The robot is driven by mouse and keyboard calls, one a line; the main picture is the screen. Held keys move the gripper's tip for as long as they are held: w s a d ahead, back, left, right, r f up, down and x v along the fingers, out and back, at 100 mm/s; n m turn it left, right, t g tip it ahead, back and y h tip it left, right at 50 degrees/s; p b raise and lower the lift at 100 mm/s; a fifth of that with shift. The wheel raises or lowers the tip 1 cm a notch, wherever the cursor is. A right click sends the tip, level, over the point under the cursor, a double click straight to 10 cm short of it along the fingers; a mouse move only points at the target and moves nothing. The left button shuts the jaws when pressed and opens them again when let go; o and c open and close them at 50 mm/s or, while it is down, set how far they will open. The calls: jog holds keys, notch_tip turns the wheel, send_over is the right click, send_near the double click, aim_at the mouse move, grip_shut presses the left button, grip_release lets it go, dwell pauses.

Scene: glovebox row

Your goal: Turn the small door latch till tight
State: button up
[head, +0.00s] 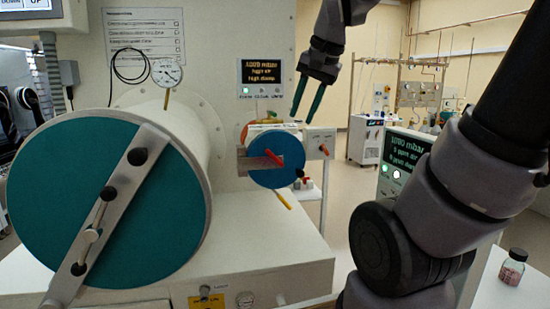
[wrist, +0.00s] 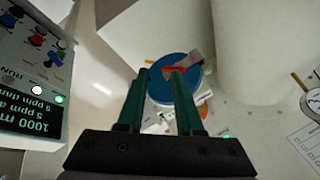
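The small door (head: 268,176) is a round blue disc on the small airlock, with a grey bar (head: 246,163) across its left side. The small door latch (head: 274,157) is a red handle on its face, tilted down to the right. My gripper (head: 301,119) hangs above and slightly right of the door, fingers pointing down, apart and empty. In the wrist view the blue disc (wrist: 160,92) lies beyond my fingertips (wrist: 160,75). The red latch (wrist: 174,69) shows near the right fingertip, which hides part of the disc. I see no contact with the latch.
A large teal door (head: 60,190) with a metal bar and black knobs fills the left. A grey box with a red knob (head: 323,150) sits right of the small door. A yellow handle (head: 283,200) hangs below. A display (head: 262,71) is behind.

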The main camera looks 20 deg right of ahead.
jog(key=w+f+m+g, duration=0.1)
jog(key=w+m+g, duration=0.3)
jog(key=w, duration=0.5)
jog(key=m+g+h, duration=0.1)
jog(key=m+h, duration=0.1)
jog(key=m, duration=0.5)
send_over(274, 158)
jog(key=w, duration=0.1)
notch_tip(274, 158, down, 5)
jog(key=f, duration=1)
jog(key=shift+d, duration=0.3)
grip_shut()
